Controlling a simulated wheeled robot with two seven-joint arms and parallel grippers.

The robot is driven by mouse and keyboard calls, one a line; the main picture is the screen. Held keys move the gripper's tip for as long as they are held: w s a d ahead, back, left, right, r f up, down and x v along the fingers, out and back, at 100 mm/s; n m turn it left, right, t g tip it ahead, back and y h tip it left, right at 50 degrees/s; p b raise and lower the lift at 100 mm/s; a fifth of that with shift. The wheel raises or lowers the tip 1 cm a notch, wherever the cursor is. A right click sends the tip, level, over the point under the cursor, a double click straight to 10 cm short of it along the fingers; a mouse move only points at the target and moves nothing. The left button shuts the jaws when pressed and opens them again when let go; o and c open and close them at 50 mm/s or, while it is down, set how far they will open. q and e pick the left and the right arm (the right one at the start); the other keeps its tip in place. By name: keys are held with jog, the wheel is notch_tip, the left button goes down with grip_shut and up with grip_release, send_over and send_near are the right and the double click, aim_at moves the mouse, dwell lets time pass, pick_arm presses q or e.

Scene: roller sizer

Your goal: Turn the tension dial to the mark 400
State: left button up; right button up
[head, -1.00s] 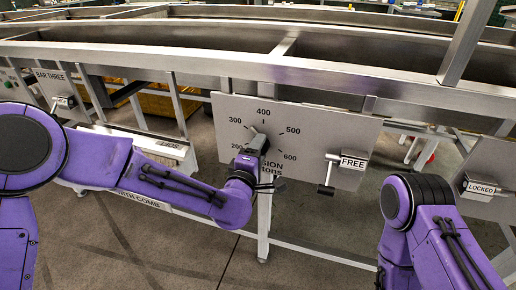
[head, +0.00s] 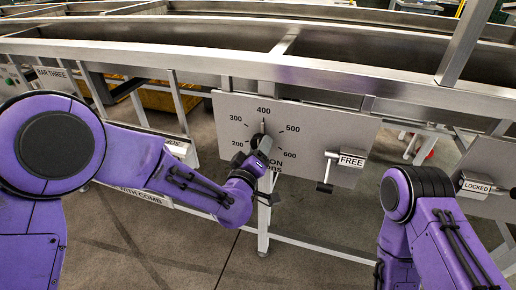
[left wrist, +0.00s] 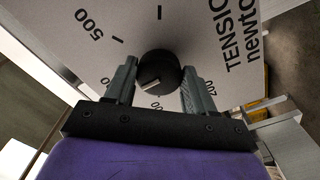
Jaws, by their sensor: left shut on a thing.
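The tension dial is a round black knob (head: 258,142) on a grey panel (head: 330,130) with marks from 200 to 600; 400 is at the top. In the left wrist view the knob (left wrist: 158,70) sits between the two fingers of my left gripper (left wrist: 159,72), which is shut on it. A pale pointer line on the knob points left there, roughly towards the 400 side; I cannot tell its exact mark. In the head view my left gripper (head: 255,155) reaches the knob from below and hides part of the panel lettering. My right gripper is out of view.
A lever with a FREE label (head: 351,160) is to the right of the dial on the same panel. A LOCKED label (head: 477,187) is at far right. A steel frame beam (head: 300,75) runs above the panel. A frame leg (head: 264,225) stands below the dial.

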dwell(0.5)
pick_arm(q)
jog(key=o, duration=1)
jog(key=shift+o, duration=0.2)
jog(key=v, duration=1)
jog(key=shift+s, duration=0.25)
